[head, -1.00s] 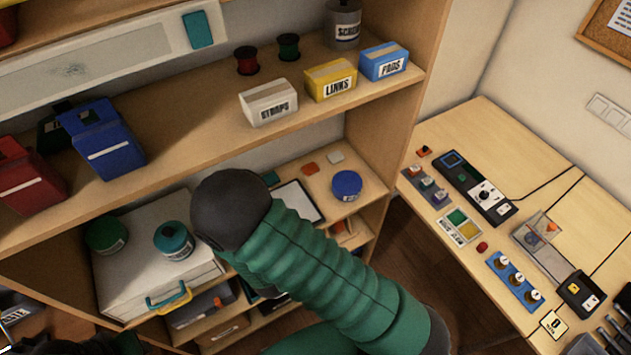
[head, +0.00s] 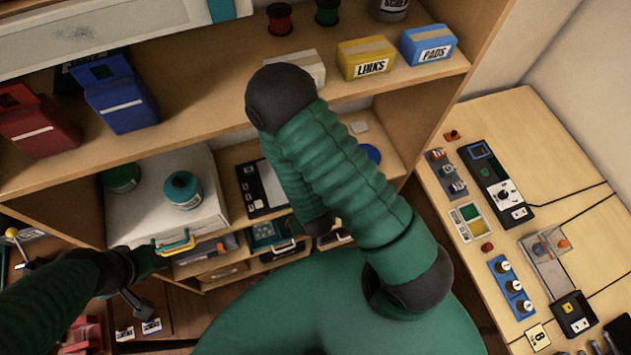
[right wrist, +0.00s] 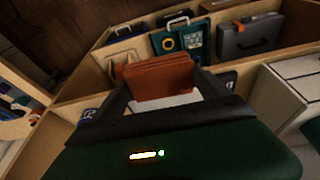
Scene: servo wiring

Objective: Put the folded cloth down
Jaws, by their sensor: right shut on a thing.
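In the right wrist view an orange-brown folded cloth (right wrist: 160,78) sits between the two dark fingers of my right gripper (right wrist: 165,88), which is shut on it. A white patch (right wrist: 168,103) shows just below the cloth. In the head view my right arm is bent up in front of the shelf, and its gripper and the cloth are hidden behind it. My left gripper (head: 140,300) is low at the left in the head view, below the white case; whether its jaws are open is unclear.
A shelf unit (head: 215,115) carries bins, spools and boxes. A white case (head: 150,220) with a teal jar (head: 183,190) stands on its lower level. The right wrist view shows cases in wooden compartments (right wrist: 180,42). A workbench (head: 540,150) with devices stands at the right.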

